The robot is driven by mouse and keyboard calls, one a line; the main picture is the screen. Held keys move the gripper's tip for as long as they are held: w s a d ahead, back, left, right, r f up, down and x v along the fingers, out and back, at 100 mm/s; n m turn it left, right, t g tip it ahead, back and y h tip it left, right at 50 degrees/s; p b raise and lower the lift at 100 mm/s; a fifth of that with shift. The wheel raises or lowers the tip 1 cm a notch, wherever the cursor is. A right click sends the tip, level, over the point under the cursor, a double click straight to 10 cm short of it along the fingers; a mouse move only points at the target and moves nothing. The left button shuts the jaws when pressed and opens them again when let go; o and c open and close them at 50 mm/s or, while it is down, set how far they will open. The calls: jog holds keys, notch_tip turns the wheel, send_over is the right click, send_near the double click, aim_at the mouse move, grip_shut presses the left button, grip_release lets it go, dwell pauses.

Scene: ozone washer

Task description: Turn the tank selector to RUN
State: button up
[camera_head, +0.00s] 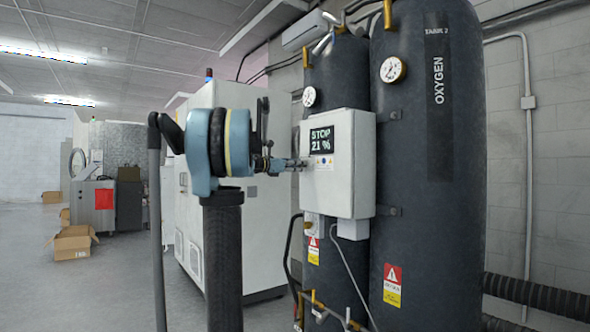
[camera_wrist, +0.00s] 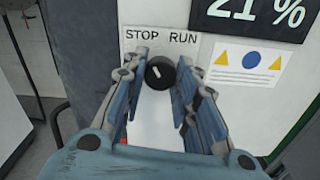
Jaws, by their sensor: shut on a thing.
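The tank selector is a small round black knob (camera_wrist: 160,72) with a short white mark, on the white control box (camera_head: 352,165). The words STOP and RUN (camera_wrist: 162,37) are printed above it, STOP to the left and RUN to the right. The white mark slants, its upper end leaning toward the STOP side. My gripper (camera_wrist: 160,75) has one finger on each side of the knob and is shut on it. The display (camera_head: 321,140) reads STOP 21 %.
Two dark oxygen tanks with gauges (camera_head: 393,69) stand behind and beside the box. A large white cabinet (camera_head: 228,215) stands behind my arm. A label with yellow and blue signs (camera_wrist: 249,62) is right of the knob. Open floor lies at the left, with cardboard boxes (camera_head: 73,242).

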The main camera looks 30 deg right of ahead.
jog(key=shift+w, duration=0.1)
jog(key=m, duration=0.6)
jog(key=shift+r, duration=0.1)
jog(key=m, duration=0.5)
jog(key=shift+m, duration=0.3)
dwell(0.3)
jog(key=o, duration=1.1)
jog(key=shift+d, duration=0.1)
jog(key=shift+c, duration=0.2)
